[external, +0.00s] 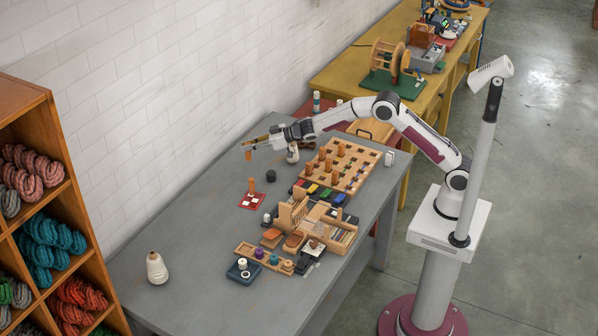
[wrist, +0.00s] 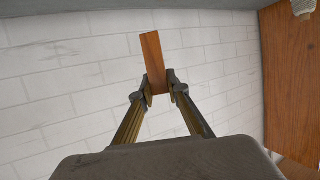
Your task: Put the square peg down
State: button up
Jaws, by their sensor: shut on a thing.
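My gripper (external: 250,144) is above the far left part of the grey table, near the white brick wall. It is shut on the square peg (external: 248,154), an orange-brown wooden block that hangs just below the fingertips. In the wrist view the peg (wrist: 153,58) sits between the two fingertips (wrist: 158,86) and sticks out beyond them, slightly tilted in the picture. Its lower end looks clear of the table, though the height is hard to tell.
A wooden pegboard (external: 357,168) with several upright pegs stands right of the gripper. A cream cone (external: 157,269) stands front left. The table's left part is mostly clear.

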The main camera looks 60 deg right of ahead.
jog(key=s+a+f+n+g+y, duration=0.2)
jog(key=s+a+f+n+y, duration=0.2)
jog(key=a+f, duration=0.2)
jog(key=shift+a+f+g, duration=0.35)
jog(key=shift+f+g, duration=0.05)
jog(key=shift+f, duration=0.25)
send_over(250, 203)
notch_tip(250, 203, down, 6)
dwell(0.6)
jog(key=shift+s+f, duration=0.1)
jog(key=shift+f, duration=0.1)
jog(key=shift+f, duration=1.8)
jog(key=shift+f, duration=0.15)
